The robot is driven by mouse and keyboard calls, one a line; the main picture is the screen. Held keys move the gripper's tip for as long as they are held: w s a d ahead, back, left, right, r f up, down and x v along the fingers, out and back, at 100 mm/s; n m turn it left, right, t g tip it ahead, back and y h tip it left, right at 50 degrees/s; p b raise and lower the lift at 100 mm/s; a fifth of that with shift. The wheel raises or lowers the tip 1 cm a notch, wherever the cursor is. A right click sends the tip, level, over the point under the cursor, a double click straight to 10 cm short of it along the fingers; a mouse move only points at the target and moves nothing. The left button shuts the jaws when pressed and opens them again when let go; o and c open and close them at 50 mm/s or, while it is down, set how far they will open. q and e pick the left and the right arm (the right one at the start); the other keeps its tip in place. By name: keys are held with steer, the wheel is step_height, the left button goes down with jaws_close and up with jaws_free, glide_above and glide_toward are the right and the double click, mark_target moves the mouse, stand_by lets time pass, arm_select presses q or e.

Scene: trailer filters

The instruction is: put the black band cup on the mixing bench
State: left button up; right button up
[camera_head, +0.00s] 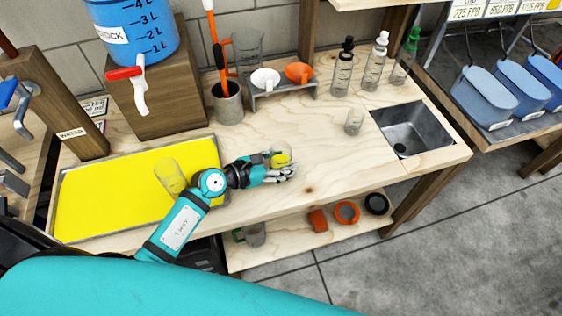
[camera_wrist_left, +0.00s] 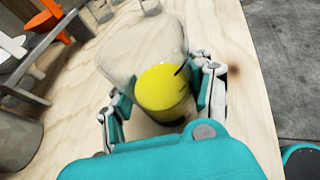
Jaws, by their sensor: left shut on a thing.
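My left gripper (camera_head: 278,170) is shut around a clear cup with a yellow part inside or behind its wall (camera_head: 281,159). In the left wrist view, the fingers (camera_wrist_left: 165,100) sit on both sides of this clear cup (camera_wrist_left: 140,45). A short dark line shows on the yellow part; I cannot tell whether it is a black band. The cup is over the wooden mixing bench (camera_head: 325,165); I cannot tell whether its base touches the top. Another clear cup (camera_head: 168,177) stands on the yellow mat (camera_head: 100,190). A smaller clear cup (camera_head: 354,122) stands near the sink. My right gripper is out of view.
A sink (camera_head: 412,128) is at the bench's right end. Funnels on a rack (camera_head: 283,85), a grey pot (camera_head: 227,102) and dropper bottles (camera_head: 343,67) line the back. A lower shelf holds an orange cup (camera_head: 317,220) and rings. Bare wood lies right of the gripper.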

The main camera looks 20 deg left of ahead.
arm_select(q)
steer(key=shift+f, duration=0.15)
steer(key=shift+f, duration=0.15)
steer(key=o, duration=1.4)
steer(key=shift+r, duration=0.2)
steer(key=shift+s+a, duration=0.25)
steer(key=shift+s, duration=0.05)
steer(key=b+v, duration=0.1)
steer(key=v, duration=0.9)
steer(key=shift+s+a+r+b, duration=0.1)
steer(key=shift+s+a+b, duration=0.05)
steer(key=shift+b, duration=0.25)
steer(key=shift+s+a+r, duration=0.25)
steer(key=shift+s+r, duration=0.05)
